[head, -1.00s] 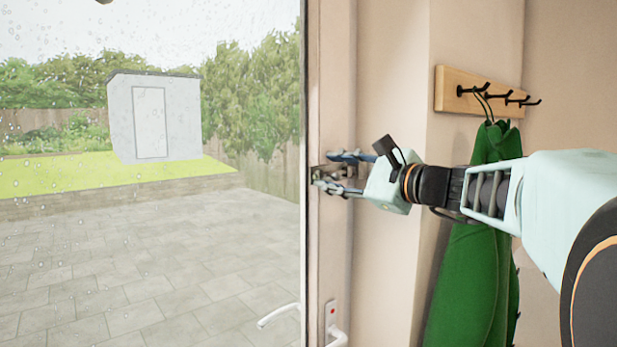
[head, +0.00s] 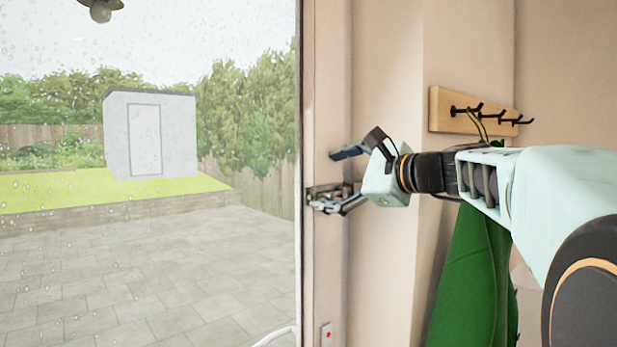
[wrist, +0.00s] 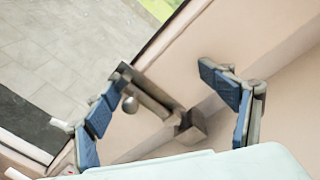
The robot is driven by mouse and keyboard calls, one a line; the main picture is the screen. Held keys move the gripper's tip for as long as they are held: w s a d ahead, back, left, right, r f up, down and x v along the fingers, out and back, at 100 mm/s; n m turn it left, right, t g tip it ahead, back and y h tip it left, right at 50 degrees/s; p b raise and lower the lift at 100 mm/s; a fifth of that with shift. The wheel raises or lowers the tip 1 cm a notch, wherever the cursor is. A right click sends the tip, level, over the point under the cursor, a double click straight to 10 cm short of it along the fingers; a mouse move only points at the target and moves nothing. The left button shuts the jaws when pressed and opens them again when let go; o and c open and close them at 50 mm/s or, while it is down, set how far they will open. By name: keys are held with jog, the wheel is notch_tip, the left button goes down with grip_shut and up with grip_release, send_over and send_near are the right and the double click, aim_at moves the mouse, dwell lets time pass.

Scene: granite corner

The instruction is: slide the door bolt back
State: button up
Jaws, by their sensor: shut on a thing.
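The door bolt (wrist: 151,94) is a dark metal bar with a round knob (wrist: 130,105), lying slanted across the pale door frame in the wrist view. A blocky bracket (wrist: 190,130) sits at its lower right end. In the head view the bolt (head: 322,191) is partly hidden by my lower finger. My gripper (head: 341,180) has its fingers spread wide around the bolt. In the wrist view (wrist: 168,100) the left finger is close to the knob; I cannot tell if it touches. The right finger stands apart from the bolt.
A rainy glass door (head: 150,260) fills the left, with a patio and shed beyond. A white handle (head: 276,336) is low by the glass edge. A hook rail (head: 440,110) and a green garment (head: 472,280) hang on the wall behind my arm.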

jog(key=shift+s+r, duration=0.2)
jog(key=shift+r, duration=0.4)
jog(key=shift+s+r, duration=0.2)
jog(key=shift+r, duration=0.35)
jog(key=shift+s+d+f+b, duration=0.1)
jog(key=shift+s+d+b, duration=0.2)
jog(key=shift+s+b, duration=0.1)
jog(key=shift+c, duration=1.4)
jog(key=s, duration=0.1)
jog(key=s+d, duration=0.1)
jog(key=shift+s+d+r+t, duration=0.25)
jog(key=shift+s+r+t, duration=0.15)
jog(key=c, duration=0.5)
jog(key=shift+f+b+v, duration=0.25)
jog(key=shift+b+v, duration=0.05)
jog(key=shift+v, duration=1.1)
jog(key=shift+f+b+v, duration=0.25)
jog(key=shift+b+v, duration=0.05)
jog(key=shift+v, duration=1.05)
jog(key=shift+f+b+v, duration=0.2)
jog(key=shift+b+v, duration=0.1)
jog(key=shift+v, duration=1.1)
jog(key=shift+d, duration=0.15)
